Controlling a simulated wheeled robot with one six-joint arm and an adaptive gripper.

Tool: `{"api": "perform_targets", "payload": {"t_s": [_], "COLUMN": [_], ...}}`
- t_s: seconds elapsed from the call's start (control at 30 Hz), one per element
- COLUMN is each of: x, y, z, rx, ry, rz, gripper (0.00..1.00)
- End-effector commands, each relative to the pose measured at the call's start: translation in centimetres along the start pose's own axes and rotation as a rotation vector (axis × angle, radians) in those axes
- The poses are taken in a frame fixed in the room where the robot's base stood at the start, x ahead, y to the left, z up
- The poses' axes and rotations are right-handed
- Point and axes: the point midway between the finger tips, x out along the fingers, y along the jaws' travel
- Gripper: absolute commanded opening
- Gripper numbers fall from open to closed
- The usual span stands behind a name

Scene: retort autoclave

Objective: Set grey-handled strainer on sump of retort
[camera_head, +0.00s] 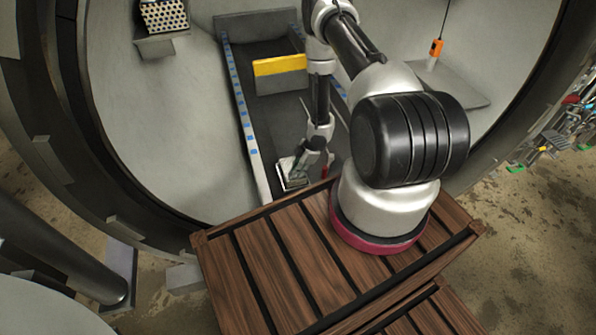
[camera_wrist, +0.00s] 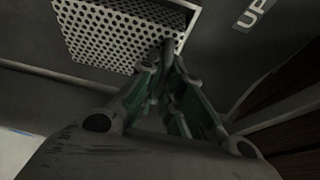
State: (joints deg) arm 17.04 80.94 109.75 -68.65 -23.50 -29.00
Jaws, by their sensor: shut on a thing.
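The strainer (camera_head: 291,174) is a pale, square, perforated plate near the front of the retort's floor, close to the wooden slats. In the wrist view the strainer (camera_wrist: 118,32) is large, with its holes plain to see. My gripper (camera_head: 313,158) points down into the retort beside it. In the wrist view my gripper (camera_wrist: 168,75) has its green-padded fingers shut on the grey handle (camera_wrist: 168,46) at the strainer's edge. I cannot make out the sump, nor tell whether the strainer touches anything below it.
A yellow-topped block (camera_head: 280,66) stands across the dark floor track (camera_head: 272,112). A second perforated piece (camera_head: 163,15) sits on a ledge at upper left. An orange item (camera_head: 436,48) hangs at right. The slatted wooden platform (camera_head: 255,265) borders the opening. "UP" lettering (camera_wrist: 257,12) shows near the strainer.

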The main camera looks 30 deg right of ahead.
Motion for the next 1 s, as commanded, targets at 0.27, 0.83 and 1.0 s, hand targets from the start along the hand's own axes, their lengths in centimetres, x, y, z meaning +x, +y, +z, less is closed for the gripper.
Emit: {"api": "perform_targets", "payload": {"t_s": [0.27, 0.83, 1.0], "x": [0.1, 0.73, 0.86], "y": [0.02, 0.05, 0.05], "z": [0.04, 0.29, 0.34], "rx": [0.0, 0.0, 0.0], "ry": [0.0, 0.0, 0.0], "rz": [0.0, 0.001, 0.001], "gripper": [0.0, 0.0, 0.0]}}
